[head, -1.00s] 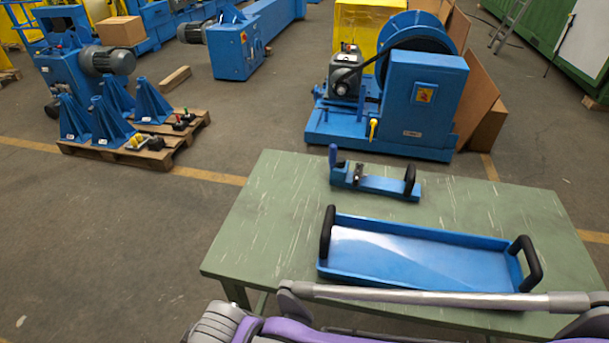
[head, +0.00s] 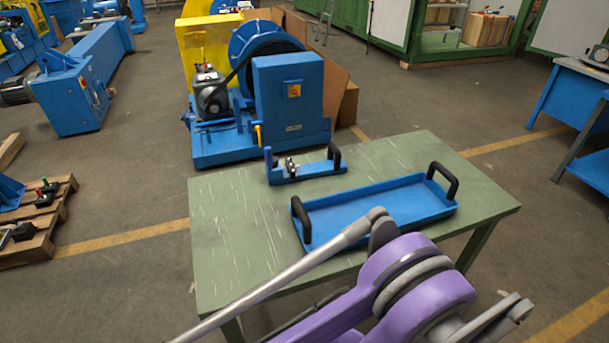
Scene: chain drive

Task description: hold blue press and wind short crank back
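The blue press (head: 308,173) stands on the far part of the green table, behind the tray. It is a low blue bar with a black loop handle (head: 334,157) at its right end. At its left end is a short upright crank with a blue grip (head: 268,157), beside small grey metal parts. Nothing of mine touches the press. A purple and grey arm of mine crosses the bottom of the head view, in front of the table. Neither gripper's fingers show.
A blue tray (head: 385,205) with black handles lies on the green table (head: 230,235), nearer than the press. A large blue machine (head: 290,100) stands on the floor behind the table. A pallet (head: 45,225) is at the left and a blue workbench (head: 570,105) at the right.

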